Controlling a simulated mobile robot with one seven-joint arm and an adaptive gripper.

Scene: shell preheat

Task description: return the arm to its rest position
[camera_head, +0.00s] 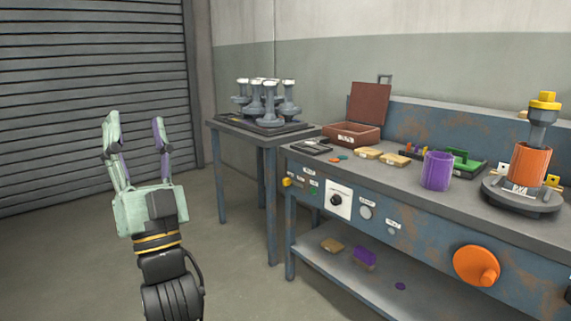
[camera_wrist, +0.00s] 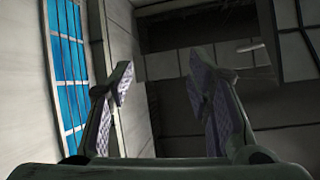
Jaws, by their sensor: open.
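My gripper (camera_head: 134,136) is raised at the left of the head view, over open floor and apart from the workbench. Its two fingers point up and stand apart, with nothing between them. One finger shows a purple pad. In the wrist view my gripper (camera_wrist: 163,95) also shows open and empty, facing a wall and the ceiling area. My arm comes up from the bottom of the head view.
The rusty blue workbench (camera_head: 420,188) at the right holds a purple cup (camera_head: 437,170), an orange cylinder (camera_head: 529,166) and an open brown box (camera_head: 352,134). A side table (camera_head: 228,131) bears several grey parts. A shutter (camera_head: 90,90) stands behind my gripper. A blue window (camera_wrist: 68,65) shows.

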